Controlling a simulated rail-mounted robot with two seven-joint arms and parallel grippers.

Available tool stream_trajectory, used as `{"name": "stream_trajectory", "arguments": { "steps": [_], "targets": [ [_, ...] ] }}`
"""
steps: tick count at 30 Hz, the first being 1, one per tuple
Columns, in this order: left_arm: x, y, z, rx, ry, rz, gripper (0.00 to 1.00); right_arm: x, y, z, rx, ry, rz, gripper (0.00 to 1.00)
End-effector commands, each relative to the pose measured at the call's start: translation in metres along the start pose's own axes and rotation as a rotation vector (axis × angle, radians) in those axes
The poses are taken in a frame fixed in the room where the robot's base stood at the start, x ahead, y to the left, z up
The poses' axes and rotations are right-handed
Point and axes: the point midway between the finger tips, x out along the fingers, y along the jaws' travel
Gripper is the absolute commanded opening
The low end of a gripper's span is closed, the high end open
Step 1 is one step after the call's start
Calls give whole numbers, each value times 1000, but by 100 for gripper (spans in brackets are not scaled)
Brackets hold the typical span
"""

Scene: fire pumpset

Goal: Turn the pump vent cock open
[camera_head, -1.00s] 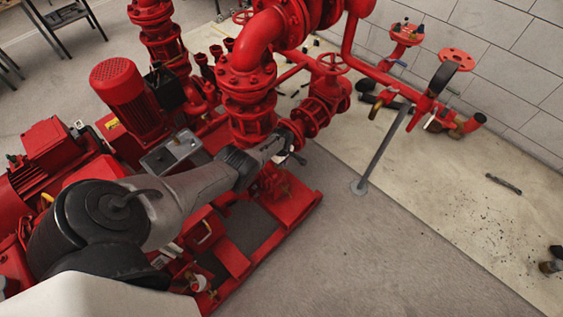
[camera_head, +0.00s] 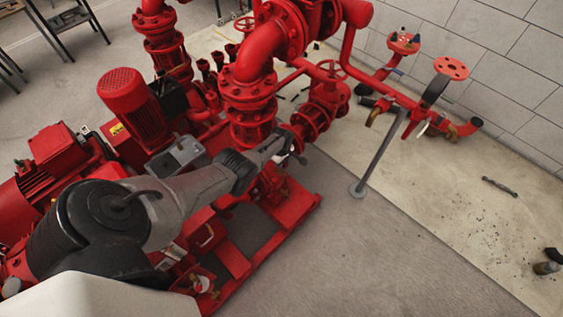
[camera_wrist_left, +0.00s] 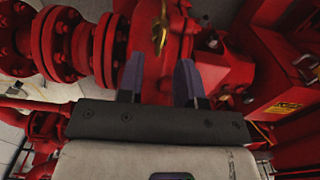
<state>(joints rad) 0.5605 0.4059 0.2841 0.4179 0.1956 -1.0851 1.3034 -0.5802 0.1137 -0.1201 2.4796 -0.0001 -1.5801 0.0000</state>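My left gripper (camera_head: 284,147) reaches over the red pump set from the left in the head view. In the left wrist view its two dark fingers (camera_wrist_left: 161,72) stand apart with a gap between them, so it is open and empty. A small brass cock (camera_wrist_left: 160,34) sits on the red pump casing (camera_wrist_left: 178,60), just beyond the fingertips and roughly in line with the gap. It appears apart from the fingers. I cannot clearly make out the cock in the head view, where the arm and gripper cover part of the pump. My right gripper is not in view.
A flanged red pipe (camera_wrist_left: 75,45) lies left of the cock in the wrist view, and a red housing (camera_wrist_left: 290,95) lies right. In the head view, a red valve (camera_head: 318,108) stands just behind the gripper.

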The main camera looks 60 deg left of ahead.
Motion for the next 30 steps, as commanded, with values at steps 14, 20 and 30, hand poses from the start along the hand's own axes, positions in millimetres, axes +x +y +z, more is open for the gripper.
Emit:
{"name": "stream_trajectory", "arguments": {
  "steps": [14, 20, 30],
  "targets": [
    [-76, 0, 0, 0, 0, 0, 33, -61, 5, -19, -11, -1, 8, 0],
    [-89, -1, 0, -1, 0, -1, 33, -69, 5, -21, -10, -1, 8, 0],
    [-92, 0, 0, -1, 0, -1, 33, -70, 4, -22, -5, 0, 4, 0]
  ]
}}
